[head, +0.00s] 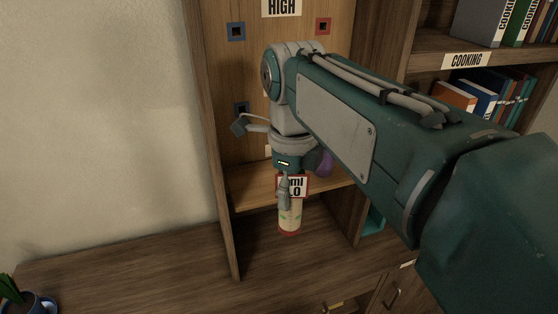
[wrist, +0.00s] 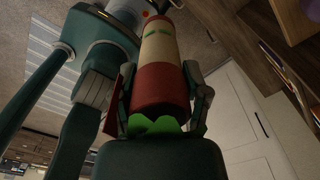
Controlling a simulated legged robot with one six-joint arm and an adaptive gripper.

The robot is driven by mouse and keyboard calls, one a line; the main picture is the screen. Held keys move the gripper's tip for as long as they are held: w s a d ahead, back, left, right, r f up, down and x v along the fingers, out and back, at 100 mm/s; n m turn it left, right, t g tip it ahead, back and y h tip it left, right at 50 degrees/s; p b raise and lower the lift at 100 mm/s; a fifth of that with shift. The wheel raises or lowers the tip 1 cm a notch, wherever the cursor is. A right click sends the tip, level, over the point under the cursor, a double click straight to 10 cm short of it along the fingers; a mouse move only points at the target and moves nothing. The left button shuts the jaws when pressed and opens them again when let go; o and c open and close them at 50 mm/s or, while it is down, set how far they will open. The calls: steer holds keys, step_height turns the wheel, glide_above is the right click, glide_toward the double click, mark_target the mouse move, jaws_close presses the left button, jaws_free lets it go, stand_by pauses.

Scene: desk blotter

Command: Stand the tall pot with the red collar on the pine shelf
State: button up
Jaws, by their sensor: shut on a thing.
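The tall pot (head: 289,216) is cream with green marks and a red band at its foot, and hangs upright below my gripper (head: 285,192). In the wrist view my gripper's fingers lie on both sides of the pot (wrist: 158,50), around its wide red collar, with green leaves between collar and palm. The pine shelf (head: 255,184) is the lighter board in the wooden bookcase behind the pot. In the head view the pot overlaps the front below this shelf's edge, and my gripper hides part of the shelf. I cannot tell the gap between pot and shelf.
A purple thing (head: 323,164) shows beside my gripper, partly hidden. Blue and red square markers are on the back panel, under a HIGH sign (head: 282,7). Bookcase uprights flank the bay. Books and a COOKING label (head: 466,60) are at right. A potted plant (head: 25,300) stands front left.

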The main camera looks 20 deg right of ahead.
steer(key=shift+s+r, duration=0.2)
steer(key=shift+r, duration=0.15)
steer(key=shift+w+d+r+m, duration=0.1)
steer(key=shift+w+m, duration=0.05)
steer(key=shift+m, duration=0.15)
steer(key=w, duration=1.9)
steer(key=f, duration=0.7)
steer(key=shift+w+d+f, duration=0.1)
steer(key=shift+w+d, duration=0.1)
steer(key=shift+w, duration=0.15)
steer(key=o, duration=1.2)
step_height(320, 180, up, 12)
steer(key=shift+r, duration=0.1)
